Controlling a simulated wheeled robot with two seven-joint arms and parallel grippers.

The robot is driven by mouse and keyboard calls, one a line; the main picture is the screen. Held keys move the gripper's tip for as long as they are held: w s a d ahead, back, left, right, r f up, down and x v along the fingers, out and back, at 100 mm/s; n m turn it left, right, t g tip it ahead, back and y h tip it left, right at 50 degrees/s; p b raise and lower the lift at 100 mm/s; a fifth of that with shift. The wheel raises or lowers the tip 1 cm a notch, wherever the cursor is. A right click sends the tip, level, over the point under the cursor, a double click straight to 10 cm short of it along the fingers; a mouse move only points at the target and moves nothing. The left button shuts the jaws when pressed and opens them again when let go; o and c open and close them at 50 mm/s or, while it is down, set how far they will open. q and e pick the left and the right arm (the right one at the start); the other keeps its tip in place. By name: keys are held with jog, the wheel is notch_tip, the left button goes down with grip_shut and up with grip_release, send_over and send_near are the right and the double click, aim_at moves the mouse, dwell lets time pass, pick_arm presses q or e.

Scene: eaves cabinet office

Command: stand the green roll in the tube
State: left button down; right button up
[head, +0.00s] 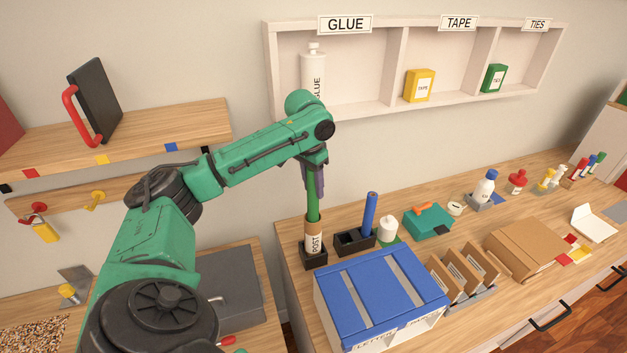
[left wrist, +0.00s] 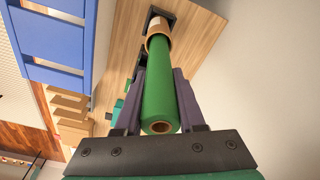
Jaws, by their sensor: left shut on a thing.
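The green roll (head: 313,203) is upright, with its lower end at the mouth of the brown tube (head: 314,236) marked POST and apparently inside it. The tube stands in a black holder on the counter. My left gripper (head: 316,175) points down and is shut on the upper part of the roll. In the left wrist view the green roll (left wrist: 160,85) lies between the purple fingers, and the tube (left wrist: 158,27) is around its far end. How deep the roll sits is hidden by the tube wall. My right gripper is not in view.
A black holder (head: 352,243) with a blue roll (head: 369,213) stands just right of the tube. A blue-topped letter box (head: 380,290) is in front, and a white bottle (head: 387,231) is farther right. The wall shelf (head: 375,108) hangs above and behind.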

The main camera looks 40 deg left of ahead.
aim_at(314, 194)
pick_arm(q)
jog(key=shift+f, duration=0.2)
jog(key=shift+f+b, duration=1.2)
jog(key=shift+f, duration=2.65)
jog(key=shift+c, duration=0.2)
grip_release()
notch_tip(314, 194, up, 3)
jog(key=p, duration=0.3)
jog(key=shift+r+p, duration=0.2)
jog(key=shift+p, duration=0.2)
jog(key=shift+r+p, duration=0.3)
jog(key=shift+r, duration=2)
